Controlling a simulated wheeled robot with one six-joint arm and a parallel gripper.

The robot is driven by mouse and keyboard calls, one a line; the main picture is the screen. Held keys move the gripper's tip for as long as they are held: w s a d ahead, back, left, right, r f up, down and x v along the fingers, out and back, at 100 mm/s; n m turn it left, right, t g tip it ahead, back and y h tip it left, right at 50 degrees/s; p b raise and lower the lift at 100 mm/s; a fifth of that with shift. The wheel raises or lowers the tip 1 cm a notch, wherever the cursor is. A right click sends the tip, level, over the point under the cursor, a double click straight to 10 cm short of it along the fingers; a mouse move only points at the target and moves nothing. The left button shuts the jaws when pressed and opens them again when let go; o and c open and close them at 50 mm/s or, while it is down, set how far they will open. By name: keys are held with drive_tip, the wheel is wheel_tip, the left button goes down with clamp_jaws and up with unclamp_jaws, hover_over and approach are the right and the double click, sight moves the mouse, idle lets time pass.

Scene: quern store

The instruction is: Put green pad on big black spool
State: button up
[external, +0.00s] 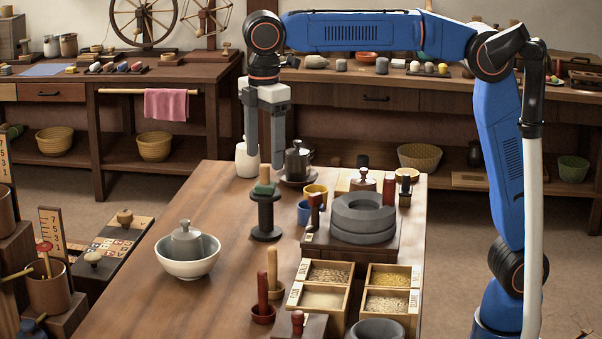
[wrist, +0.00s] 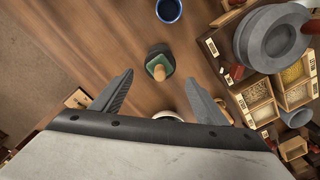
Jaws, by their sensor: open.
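The big black spool (external: 266,218) stands upright on the wooden table, left of the millstones. The green pad (external: 263,188), with a wooden knob on its top, rests on the spool's upper flange. In the wrist view the green pad (wrist: 152,67) lies over the dark spool (wrist: 162,50), and the knob points toward my gripper. My gripper (external: 265,168) hangs just above the pad with its fingers pointing down. It is open and empty. In the wrist view the fingers of my gripper (wrist: 159,75) are spread, with a clear gap between them.
A white bowl (external: 187,268) with a grey knobbed piece stands at front left. A blue cup (external: 304,212) and stacked millstones (external: 362,217) are to the right. Grain boxes (external: 326,272) stand in front. A white jar (external: 246,160) is behind my gripper. Table left of the spool is bare.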

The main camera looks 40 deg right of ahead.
sight(265, 165)
wheel_tip(265, 165, up, 6)
drive_tip(key=shift+f, duration=0.1)
idle(0.4)
drive_tip(key=w+d+f+m+t, duration=0.1)
drive_tip(key=w+d+f+m, duration=0.15)
drive_tip(key=d, duration=0.85)
drive_tip(key=w+d+f+m+y, duration=0.1)
drive_tip(key=w+d+m, duration=0.15)
drive_tip(key=d, duration=0.75)
drive_tip(key=w+d+f+m+t, duration=0.1)
drive_tip(key=w+d+m, duration=0.15)
drive_tip(key=d, duration=0.85)
drive_tip(key=s+d+f+m+t, duration=0.1)
drive_tip(key=s+d+f+m, duration=0.2)
drive_tip(key=s+d+f, duration=0.2)
drive_tip(key=s+d+f+m+t, duration=0.1)
drive_tip(key=s+d+f+m, duration=0.3)
drive_tip(key=d+f, duration=0.4)
drive_tip(key=s+d+f+m+h, duration=0.1)
drive_tip(key=s+d+f+m, duration=0.2)
drive_tip(key=s+d+f, duration=0.3)
drive_tip(key=d, duration=0.5)
drive_tip(key=shift+s+d+f+t, duration=0.2)
drive_tip(key=shift+d+f+t, duration=0.2)
drive_tip(key=shift+m, duration=0.25)
